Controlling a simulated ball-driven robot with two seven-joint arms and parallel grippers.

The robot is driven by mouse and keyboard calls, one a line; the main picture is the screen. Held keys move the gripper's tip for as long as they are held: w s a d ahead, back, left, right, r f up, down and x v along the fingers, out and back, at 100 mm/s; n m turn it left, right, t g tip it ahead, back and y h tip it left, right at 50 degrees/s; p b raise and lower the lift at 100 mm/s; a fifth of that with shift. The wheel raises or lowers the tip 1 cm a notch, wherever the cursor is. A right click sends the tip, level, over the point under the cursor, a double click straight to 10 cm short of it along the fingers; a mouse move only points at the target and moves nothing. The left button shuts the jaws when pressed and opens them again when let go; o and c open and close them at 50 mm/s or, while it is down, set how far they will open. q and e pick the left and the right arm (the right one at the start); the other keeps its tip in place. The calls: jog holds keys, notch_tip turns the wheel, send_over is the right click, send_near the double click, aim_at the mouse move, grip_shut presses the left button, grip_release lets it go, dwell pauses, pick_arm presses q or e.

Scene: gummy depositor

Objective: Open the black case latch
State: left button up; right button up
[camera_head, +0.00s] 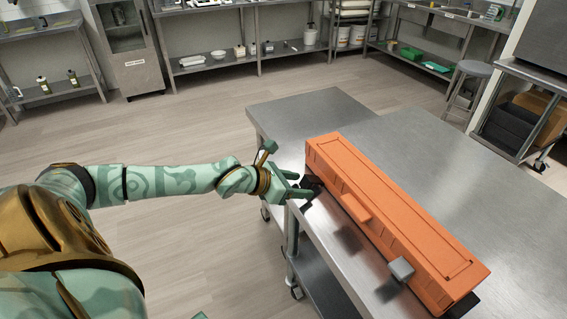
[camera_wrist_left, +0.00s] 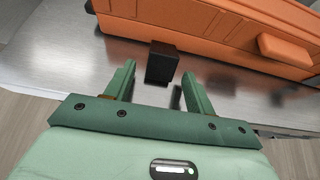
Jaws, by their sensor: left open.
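A long orange case (camera_head: 385,215) lies closed on the steel table, running from upper left to lower right. Its black latch (camera_head: 313,183) is a small dark block on the near side by the far left end; it also shows in the left wrist view (camera_wrist_left: 162,62). A grey latch (camera_head: 401,268) sits on the same side near the other end. My left gripper (camera_head: 299,185) is open and empty at the black latch. In the left wrist view, the latch is just ahead of and between my fingertips (camera_wrist_left: 157,78); contact cannot be told. My right gripper is not in view.
An orange handle (camera_head: 355,207) sticks out between the two latches. The steel table (camera_head: 450,170) is bare behind the case, and its near edge runs close under my left gripper. A second steel table (camera_head: 300,108) adjoins at the back. Shelves and a stool (camera_head: 474,70) stand farther off.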

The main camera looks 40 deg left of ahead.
pick_arm(q)
jog(key=p+v, duration=1)
jog(key=v, duration=0.6)
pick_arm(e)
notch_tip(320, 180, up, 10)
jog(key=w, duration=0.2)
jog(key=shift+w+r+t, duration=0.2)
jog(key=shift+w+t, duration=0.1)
pick_arm(q)
jog(key=shift+r, duration=0.1)
